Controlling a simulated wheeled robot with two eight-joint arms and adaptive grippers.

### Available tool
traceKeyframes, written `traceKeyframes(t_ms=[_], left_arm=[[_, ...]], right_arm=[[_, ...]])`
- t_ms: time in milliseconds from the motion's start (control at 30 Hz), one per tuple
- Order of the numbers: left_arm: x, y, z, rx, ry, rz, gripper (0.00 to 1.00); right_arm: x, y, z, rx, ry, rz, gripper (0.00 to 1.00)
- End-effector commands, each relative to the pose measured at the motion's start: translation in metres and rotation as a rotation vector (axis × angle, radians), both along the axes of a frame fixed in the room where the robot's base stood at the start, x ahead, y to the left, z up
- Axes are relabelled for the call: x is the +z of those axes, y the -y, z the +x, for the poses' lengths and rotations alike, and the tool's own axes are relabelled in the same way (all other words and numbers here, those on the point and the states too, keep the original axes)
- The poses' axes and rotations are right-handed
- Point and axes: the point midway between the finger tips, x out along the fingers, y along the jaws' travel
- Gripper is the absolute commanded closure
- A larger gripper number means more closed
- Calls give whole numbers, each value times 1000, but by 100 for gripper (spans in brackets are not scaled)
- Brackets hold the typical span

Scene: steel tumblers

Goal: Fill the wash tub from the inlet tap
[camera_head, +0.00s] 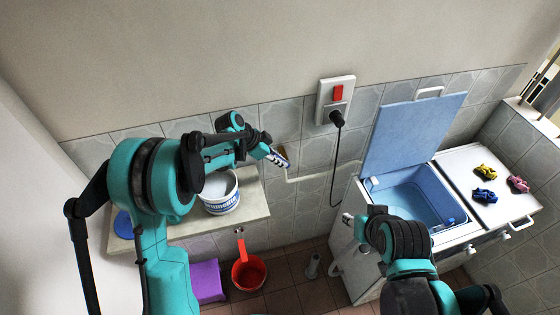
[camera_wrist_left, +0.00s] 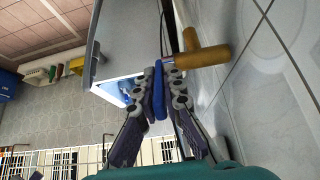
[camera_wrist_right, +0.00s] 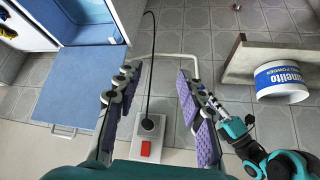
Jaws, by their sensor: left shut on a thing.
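The inlet tap (camera_wrist_left: 198,57) is brass and sits at the wall in the left wrist view. Its blue lever (camera_wrist_left: 159,98) stands between the fingers of my left gripper (camera_wrist_left: 162,78), which is shut on it. In the head view my left gripper (camera_head: 280,158) is at the tiled wall, hiding most of the tap. The blue wash tub (camera_head: 405,204) is at the right with its lid (camera_head: 412,132) raised. Whether water is in it is unclear. My right gripper (camera_wrist_right: 158,72) is open and empty; it also shows in the head view (camera_head: 372,214) near the tub's front-left corner.
A white pipe (camera_head: 325,174) runs along the wall toward the machine. A socket with a red switch (camera_head: 338,93) and black cord is above. A washing-powder bucket (camera_head: 221,195) stands on a shelf. A red dipper (camera_head: 248,272) and purple box (camera_head: 207,281) are below.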

Motion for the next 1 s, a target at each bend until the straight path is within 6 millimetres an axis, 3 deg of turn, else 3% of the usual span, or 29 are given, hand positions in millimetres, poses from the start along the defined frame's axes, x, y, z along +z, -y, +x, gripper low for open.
traceKeyframes(t_ms=[33,133,367,700,1000], left_arm=[[0,0,1,2,1,-1,100],[0,0,1,2,1,0,100],[1,0,1,1,0,0,100],[0,0,1,2,1,0,100],[0,-1,1,2,1,0,100]], right_arm=[[0,0,0,0,0,1,76],[1,-2,3,-1,-6,16,100],[3,-22,36,4,-48,159,100],[1,-59,118,56,-92,492,100],[-9,-73,188,139,-59,777,100]])
